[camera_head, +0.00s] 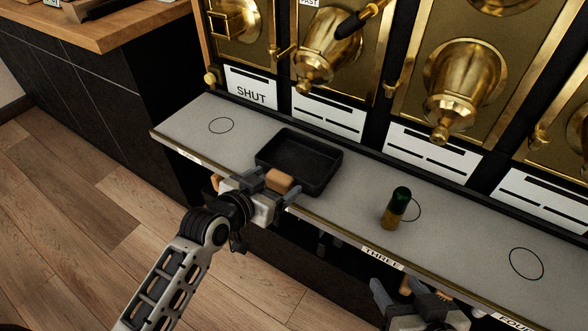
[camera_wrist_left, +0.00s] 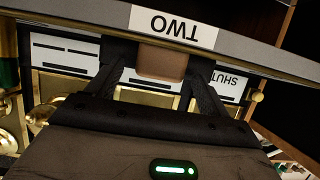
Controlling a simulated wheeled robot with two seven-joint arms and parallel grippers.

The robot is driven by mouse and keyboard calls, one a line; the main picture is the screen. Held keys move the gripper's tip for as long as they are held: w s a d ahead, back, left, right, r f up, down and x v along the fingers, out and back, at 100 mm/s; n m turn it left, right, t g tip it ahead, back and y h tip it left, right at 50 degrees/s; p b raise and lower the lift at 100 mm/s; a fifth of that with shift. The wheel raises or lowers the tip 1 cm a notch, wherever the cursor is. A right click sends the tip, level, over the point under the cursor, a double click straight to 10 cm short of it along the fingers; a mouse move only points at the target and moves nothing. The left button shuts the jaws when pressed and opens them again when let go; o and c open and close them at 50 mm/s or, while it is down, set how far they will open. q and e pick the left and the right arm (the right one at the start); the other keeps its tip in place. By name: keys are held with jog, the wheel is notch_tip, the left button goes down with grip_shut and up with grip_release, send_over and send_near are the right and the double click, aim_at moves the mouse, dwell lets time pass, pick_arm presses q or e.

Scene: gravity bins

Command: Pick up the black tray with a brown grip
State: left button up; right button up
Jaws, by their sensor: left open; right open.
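The black tray (camera_head: 322,186) lies on the grey shelf in front of the gold dispensers in the head view. Its brown grip (camera_head: 279,180) points toward the shelf's front edge. My left gripper (camera_head: 273,184) is open, with its fingers on either side of the brown grip. In the left wrist view, the brown grip (camera_wrist_left: 162,62) shows between the two dark fingers, with gaps beside it. My right gripper (camera_head: 405,289) is open at the bottom of the head view, below the shelf edge, away from the tray.
A green and brown cylinder (camera_head: 395,208) stands on the grey shelf (camera_head: 460,235) right of the tray, by a drawn circle. Gold dispensers (camera_head: 463,88) with white labels line the back. The shelf left of the tray is clear. A wooden counter (camera_head: 115,25) is at the upper left.

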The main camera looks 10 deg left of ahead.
pick_arm(q)
jog(key=shift+w, duration=0.1)
jog(key=c, duration=1.5)
jog(key=shift+r, duration=0.1)
jog(key=shift+c, duration=0.2)
